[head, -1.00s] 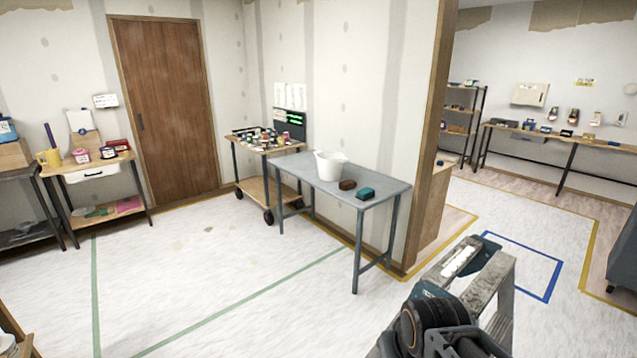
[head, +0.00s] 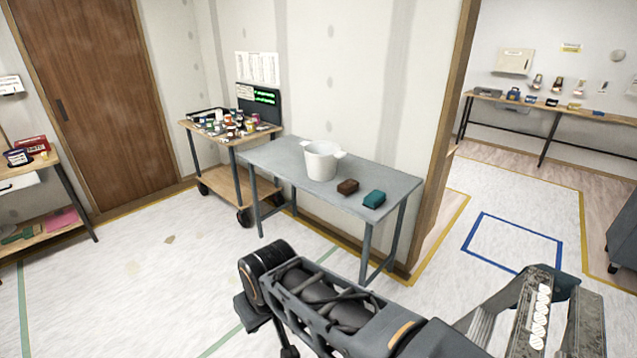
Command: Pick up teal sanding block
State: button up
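The teal sanding block (head: 374,199) lies on the grey metal table (head: 290,168), near its right end. A brown block (head: 347,187) lies just left of it, apart from it. A white bucket (head: 321,161) stands further left on the same table. My arm reaches in from the bottom of the head view, in front of the table and well short of the block.
A wooden cart (head: 222,140) with many small jars stands left of the table. A wooden post (head: 450,150) rises behind the table's right end. The floor before the table is open.

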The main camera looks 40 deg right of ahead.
aim_at(373, 200)
jog(key=z, duration=0.15)
jog(key=i, duration=1.6)
jog(key=z, duration=1.4)
jog(key=i, duration=1.2)
jog(key=z, duration=0.9)
